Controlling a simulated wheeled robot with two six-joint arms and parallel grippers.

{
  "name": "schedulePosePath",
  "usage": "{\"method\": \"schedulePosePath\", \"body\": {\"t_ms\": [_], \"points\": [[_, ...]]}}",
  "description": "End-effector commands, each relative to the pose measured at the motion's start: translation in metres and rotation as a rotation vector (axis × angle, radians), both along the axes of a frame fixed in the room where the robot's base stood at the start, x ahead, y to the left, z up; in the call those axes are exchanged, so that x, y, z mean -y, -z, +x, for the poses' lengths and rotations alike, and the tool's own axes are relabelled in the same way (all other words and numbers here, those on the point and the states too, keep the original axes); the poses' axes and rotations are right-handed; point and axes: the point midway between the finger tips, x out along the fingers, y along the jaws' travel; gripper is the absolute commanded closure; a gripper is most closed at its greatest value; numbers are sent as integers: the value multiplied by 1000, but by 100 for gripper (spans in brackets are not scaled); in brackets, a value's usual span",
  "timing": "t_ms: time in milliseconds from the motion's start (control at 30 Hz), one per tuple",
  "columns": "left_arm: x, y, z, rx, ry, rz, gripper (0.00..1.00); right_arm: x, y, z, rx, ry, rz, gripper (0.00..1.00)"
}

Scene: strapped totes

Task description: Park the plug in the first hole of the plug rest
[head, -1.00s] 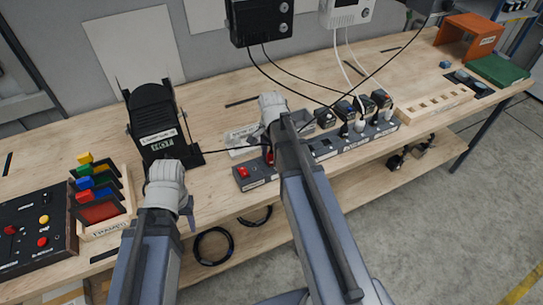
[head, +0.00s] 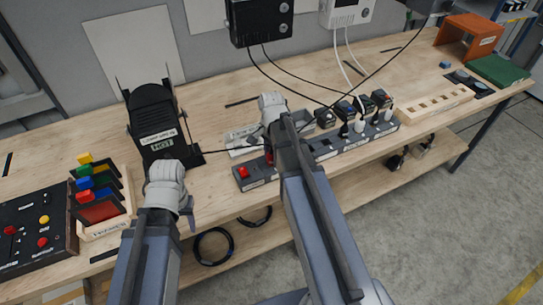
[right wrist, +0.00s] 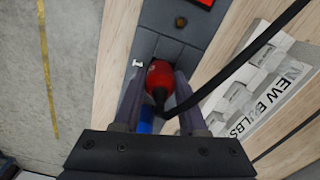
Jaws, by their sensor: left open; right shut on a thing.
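The plug is red with a black cable and sits between my right gripper's fingers (right wrist: 160,80) in the right wrist view; the red plug (right wrist: 159,72) is over the dark grey power strip (right wrist: 172,46). I cannot tell whether it is seated in a socket. In the head view my right gripper (head: 270,140) is above the left part of the power strip (head: 325,150), mostly hiding the plug. The plug rest (head: 437,104), a pale wooden block with several square holes, lies to the right of the strip. My left gripper (head: 166,175) is open in front of the black heater; its fingertips are hard to see.
Several black and white plugs (head: 359,124) fill the strip's right part, their cables hanging across. A black heater marked HOT (head: 155,115), a rack of coloured pieces (head: 100,195) and a control box (head: 35,235) stand left. An orange stand (head: 468,35) is at the far right.

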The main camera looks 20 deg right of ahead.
Motion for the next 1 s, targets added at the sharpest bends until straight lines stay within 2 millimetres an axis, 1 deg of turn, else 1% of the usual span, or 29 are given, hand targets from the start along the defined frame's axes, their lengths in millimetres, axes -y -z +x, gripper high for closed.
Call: {"method": "schedulePosePath", "body": {"t_ms": [33,200,567,1000], "points": [[0,0,0,0,0,0,50,0,0,0,0,0,0,83],[0,0,0,0,0,0,50,0,0,0,0,0,0,100],[0,-2,0,0,0,0,50,0,-2,0,0,0,0,100],[0,-25,0,0,0,0,50,0,-25,0,0,0,0,100]]}}
